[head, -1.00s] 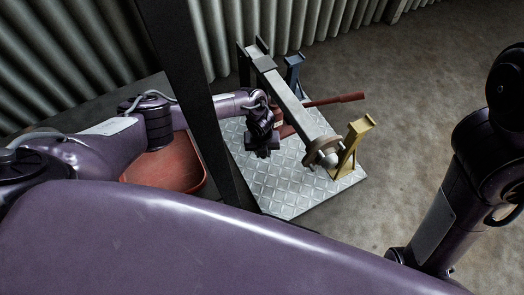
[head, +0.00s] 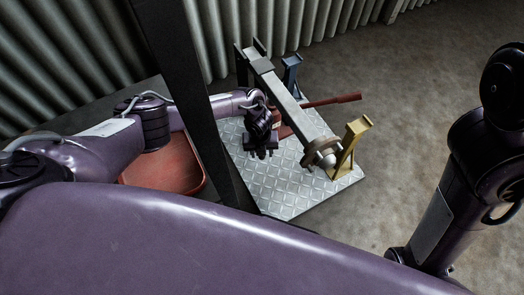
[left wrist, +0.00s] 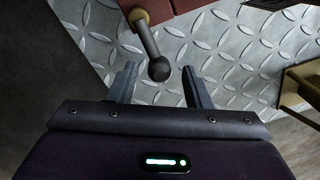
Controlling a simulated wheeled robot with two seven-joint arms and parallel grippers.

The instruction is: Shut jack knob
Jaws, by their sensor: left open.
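The jack knob (left wrist: 159,69) is a dark round ball at the end of a short grey stem. The stem comes out of a brass-coloured collar (left wrist: 138,16) beside the red jack body (left wrist: 185,5), at the top of the left wrist view. My left gripper (left wrist: 161,79) is open, with one finger on each side of the knob in the picture. I cannot tell whether the fingers are level with it or above it. In the head view my left gripper (head: 261,154) hangs over the plate beside the beam and hides the knob. My right gripper is out of view.
A grey tread plate (head: 290,190) carries a long beam (head: 285,95) with a hub disc (head: 321,152), a yellow stand (head: 349,145) and a blue stand (head: 291,75). The red jack handle (head: 335,100) sticks out right. A red tray (head: 165,168) lies left. Concrete floor at right is clear.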

